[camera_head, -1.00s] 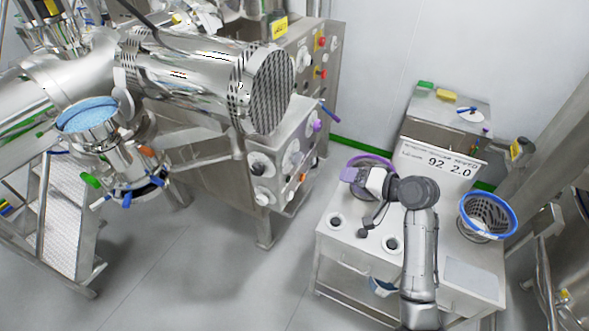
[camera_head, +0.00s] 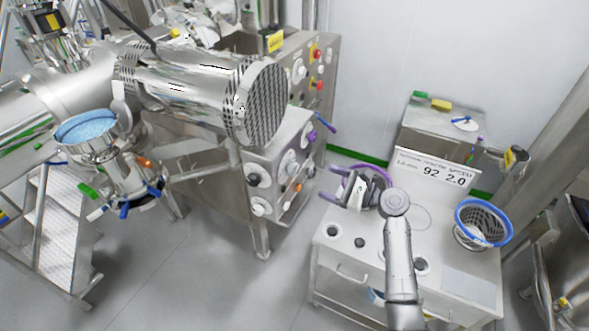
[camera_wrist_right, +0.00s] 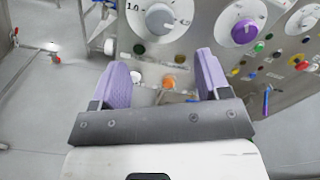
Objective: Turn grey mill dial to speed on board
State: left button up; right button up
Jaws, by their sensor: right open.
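The grey mill dial (camera_wrist_right: 158,18) shows at the top of the right wrist view. It is a grey knob on a white disc, with "1.0" printed at its upper left; the disc's top is cut off. In the head view the dial (camera_head: 290,163) is on the steel machine's panel. My right gripper (camera_wrist_right: 154,88) has purple fingers, open and empty, apart from the panel and below the dial in the wrist view. In the head view it (camera_head: 356,190) is right of the panel. My left gripper is not in view.
A purple-knobbed dial (camera_wrist_right: 245,31) sits right of the grey one. An orange button (camera_wrist_right: 169,82) and other small buttons are close by. A steel bench (camera_head: 455,250) carries the board and a blue-rimmed basket (camera_head: 484,222). Floor lies open between bench and machine.

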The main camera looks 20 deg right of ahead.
aim_at(296, 171)
jog(key=x, duration=0.9)
jog(key=shift+p, duration=0.4)
jog(key=shift+x, duration=1)
jog(key=shift+c, duration=0.3)
